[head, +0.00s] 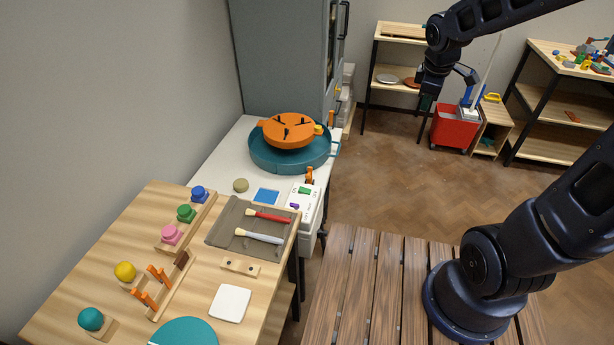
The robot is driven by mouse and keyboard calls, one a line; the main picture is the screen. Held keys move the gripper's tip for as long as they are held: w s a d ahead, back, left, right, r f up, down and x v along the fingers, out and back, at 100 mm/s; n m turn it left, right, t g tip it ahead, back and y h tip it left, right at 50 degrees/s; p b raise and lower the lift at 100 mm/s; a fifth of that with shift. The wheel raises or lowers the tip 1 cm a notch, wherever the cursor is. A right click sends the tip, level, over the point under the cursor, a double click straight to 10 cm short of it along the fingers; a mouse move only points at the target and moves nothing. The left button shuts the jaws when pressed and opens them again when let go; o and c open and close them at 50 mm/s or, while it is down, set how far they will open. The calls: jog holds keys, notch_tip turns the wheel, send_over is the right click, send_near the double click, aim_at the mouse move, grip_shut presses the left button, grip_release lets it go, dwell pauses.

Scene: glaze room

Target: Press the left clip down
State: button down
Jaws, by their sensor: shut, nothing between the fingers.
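An orange round holder (280,143) with several small black clips on top sits in the teal basin (262,165) on the white bench. The left black clip (276,121) is small in the head view; I cannot tell how far it is raised. Two orange slotted pieces (158,273) also stand on a wooden rail on the front table; I cannot tell whether these are clips. My gripper (425,103) is far to the right of the holder, in the air in front of the back shelf. It points down, is shut and empty, and touches nothing.
The wooden table (95,265) carries coloured knobs, a grey mat (221,232) with two brushes, and a white tile (230,303). A switch box (303,198) is near the basin. A grey cabinet (280,60) stands behind it. A red bin (452,130) is below my gripper's right side.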

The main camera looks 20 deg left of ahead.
aim_at(309, 178)
jog(key=w+a+f+n, duration=0.1)
jog(key=a+f+n, duration=0.4)
jog(key=a, duration=0.3)
jog(key=w+a+f+n, duration=0.1)
jog(key=a+f+n, duration=0.5)
jog(key=a, duration=0.3)
jog(key=s+a+f+n+g, duration=0.1)
jog(key=s+a+f+n, duration=0.3)
jog(key=a+f+n, duration=0.1)
jog(key=s+a+f+n, duration=0.4)
jog(key=a+f, duration=0.4)
jog(key=a, duration=0.2)
jog(key=shift+a+f+n+g, duration=0.25)
jog(key=shift+n+g, duration=0.15)
jog(key=shift+n, duration=0.1)
jog(key=f, duration=0.6)
jog(key=w+f, duration=0.1)
jog(key=f, duration=0.3)
jog(key=shift+w, duration=0.1)
jog(key=shift+w+a+f, duration=0.1)
jog(key=shift+w, duration=1.15)
jog(key=shift+w+f, duration=0.1)
jog(key=shift+w, duration=0.7)
